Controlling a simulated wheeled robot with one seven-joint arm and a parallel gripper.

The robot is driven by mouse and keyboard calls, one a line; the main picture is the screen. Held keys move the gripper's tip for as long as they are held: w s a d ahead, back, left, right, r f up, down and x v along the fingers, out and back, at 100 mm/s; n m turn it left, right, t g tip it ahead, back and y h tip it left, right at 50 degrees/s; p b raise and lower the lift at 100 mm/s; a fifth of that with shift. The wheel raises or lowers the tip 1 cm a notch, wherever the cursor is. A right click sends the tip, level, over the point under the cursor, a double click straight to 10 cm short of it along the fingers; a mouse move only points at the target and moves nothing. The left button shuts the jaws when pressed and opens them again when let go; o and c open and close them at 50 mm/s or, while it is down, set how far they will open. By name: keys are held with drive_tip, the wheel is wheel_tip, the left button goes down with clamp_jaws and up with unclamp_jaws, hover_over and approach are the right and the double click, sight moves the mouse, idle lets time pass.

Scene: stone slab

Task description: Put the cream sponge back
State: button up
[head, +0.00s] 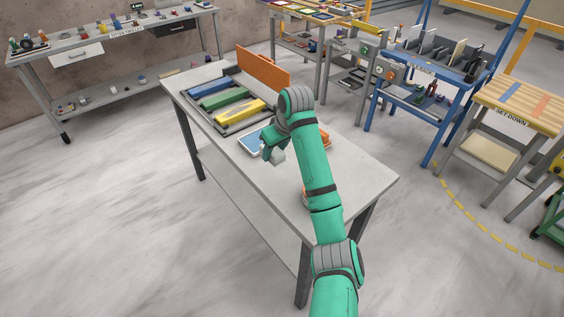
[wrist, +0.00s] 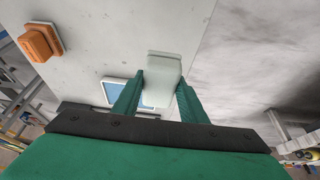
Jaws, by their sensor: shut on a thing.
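My gripper (head: 270,151) is low over the grey stone-topped table, near the middle of its length. In the wrist view its two green fingers (wrist: 160,98) are shut on a pale block (wrist: 163,72), which looks like the cream sponge. The block also shows below the fingers in the head view (head: 278,157). I cannot tell whether it touches the table. A shallow white-rimmed piece with a blue face (head: 248,141) lies on the table just beside the gripper. It also shows behind the left finger in the wrist view (wrist: 114,92).
Blue, green and yellow bars (head: 222,96) lie in a dark tray at the table's far end, by an upright orange panel (head: 263,67). Orange pieces (head: 325,138) sit partly behind my arm; one orange block (wrist: 40,42) shows in the wrist view. The near tabletop (head: 350,185) is largely clear.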

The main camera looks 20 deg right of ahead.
hover_over(282, 169)
wheel_tip(282, 169, down, 5)
drive_tip(key=shift+a+f, duration=0.15)
drive_tip(key=shift+f, duration=1.7)
drive_tip(key=o, duration=0.9)
drive_tip(key=shift+f, duration=0.15)
drive_tip(key=v, duration=1.2)
drive_tip(key=shift+w, duration=0.15)
